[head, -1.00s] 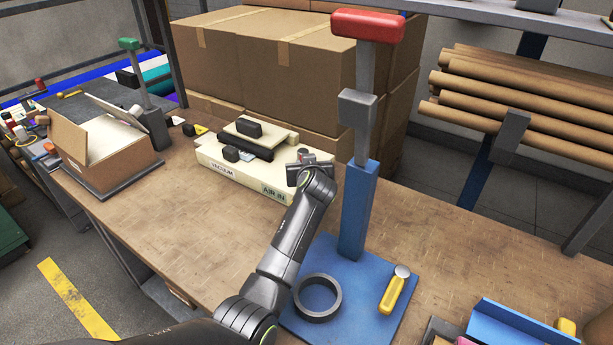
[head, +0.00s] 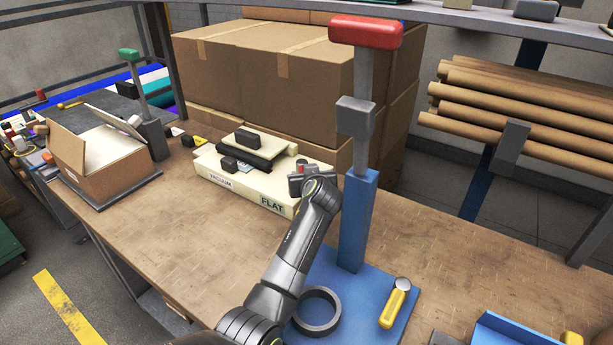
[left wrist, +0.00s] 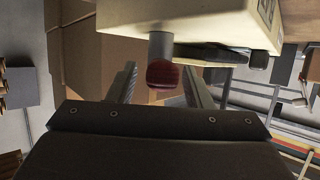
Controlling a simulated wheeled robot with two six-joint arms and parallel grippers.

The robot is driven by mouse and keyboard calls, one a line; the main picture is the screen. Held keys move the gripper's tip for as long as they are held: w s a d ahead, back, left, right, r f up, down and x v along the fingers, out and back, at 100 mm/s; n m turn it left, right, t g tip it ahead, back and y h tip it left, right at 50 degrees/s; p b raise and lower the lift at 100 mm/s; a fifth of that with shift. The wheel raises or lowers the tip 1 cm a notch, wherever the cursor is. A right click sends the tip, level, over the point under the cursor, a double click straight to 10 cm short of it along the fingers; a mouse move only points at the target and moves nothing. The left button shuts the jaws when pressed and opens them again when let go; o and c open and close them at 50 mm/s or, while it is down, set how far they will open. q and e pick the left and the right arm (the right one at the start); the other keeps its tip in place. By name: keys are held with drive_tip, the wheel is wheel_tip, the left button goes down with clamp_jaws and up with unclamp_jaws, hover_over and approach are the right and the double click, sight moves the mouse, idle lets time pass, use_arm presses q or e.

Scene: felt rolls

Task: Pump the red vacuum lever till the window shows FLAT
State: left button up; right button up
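The cream vacuum box (head: 240,184) sits on the bench with a VACUUM label, and its window (head: 271,204) reads FLAT. My left gripper (head: 308,172) is at the box's right end in the head view, where the red vacuum lever cannot be made out. In the left wrist view, the lever's red knob (left wrist: 162,75) hangs on a grey stem from the cream box (left wrist: 190,18). The left gripper's fingers (left wrist: 158,88) are spread on either side of the knob, with gaps showing; contact cannot be told. My right gripper is out of view.
A tall blue stand (head: 358,220) with a separate red handle (head: 365,32) rises right of my arm. A black ring (head: 317,312) and a yellow-handled tool (head: 395,303) lie on its base. An open carton (head: 95,170) stands left; stacked cartons (head: 270,75) are behind.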

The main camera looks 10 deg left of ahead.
use_arm(q)
drive_tip(key=shift+r, duration=0.1)
wheel_tip(320, 180, up, 10)
drive_tip(key=shift+f+b, duration=0.1)
drive_tip(key=shift+b, duration=0.25)
drive_tip(key=shift+c, duration=0.3)
